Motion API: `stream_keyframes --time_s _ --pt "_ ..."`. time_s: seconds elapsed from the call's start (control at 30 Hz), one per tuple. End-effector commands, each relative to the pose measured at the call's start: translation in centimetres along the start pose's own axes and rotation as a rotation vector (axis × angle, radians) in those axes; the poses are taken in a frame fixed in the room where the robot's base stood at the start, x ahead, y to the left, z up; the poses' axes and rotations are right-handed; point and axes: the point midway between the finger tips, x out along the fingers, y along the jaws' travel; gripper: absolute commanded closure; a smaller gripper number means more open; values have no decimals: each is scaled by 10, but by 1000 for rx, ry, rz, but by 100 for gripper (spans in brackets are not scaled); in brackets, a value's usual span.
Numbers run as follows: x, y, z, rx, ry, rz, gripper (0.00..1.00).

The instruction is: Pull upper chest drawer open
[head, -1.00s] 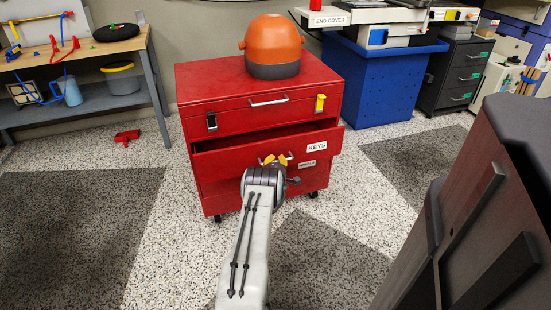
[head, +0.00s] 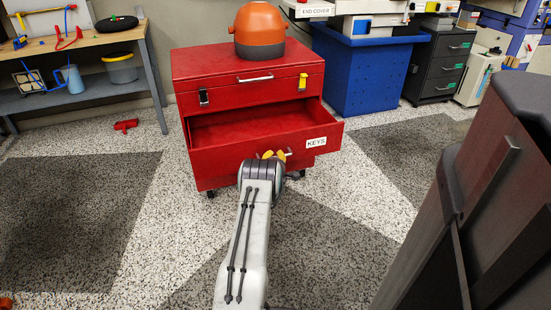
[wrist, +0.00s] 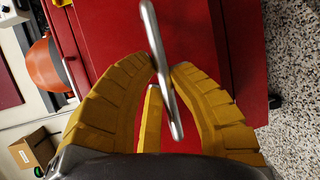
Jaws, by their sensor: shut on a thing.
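The red chest (head: 250,93) stands ahead of me in the head view. Its drawer labelled KEYS (head: 316,142), below the top latched section, is pulled well out and its inside looks empty. My gripper (head: 272,155) is at the front of this drawer, with its yellow fingertips showing. In the wrist view my yellow fingers (wrist: 163,85) are closed around a metal bar handle (wrist: 160,60) against the red front. In the head view the handle is mostly hidden by my gripper.
An orange and grey round object (head: 260,32) sits on top of the chest. A workbench (head: 75,52) stands at the left, and a blue bin (head: 368,75) and grey cabinet (head: 442,62) stand behind right. A red item (head: 125,125) lies on the floor. Speckled floor at left is mostly clear.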

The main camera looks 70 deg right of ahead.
Motion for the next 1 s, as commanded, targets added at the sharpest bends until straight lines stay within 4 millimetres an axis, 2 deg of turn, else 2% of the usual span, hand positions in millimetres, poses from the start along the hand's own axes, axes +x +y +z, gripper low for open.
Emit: stream_keyframes --time_s 0.03,0.33,0.37,0.63,1.0 --pt "-1 -2 -5 1 7 -6 100" --pt "-1 -3 -6 0 8 -6 100" --pt "-1 -3 -6 0 8 -6 81" --pt "0 -1 -3 0 4 -3 57" --pt "-2 0 -1 0 2 -2 55"
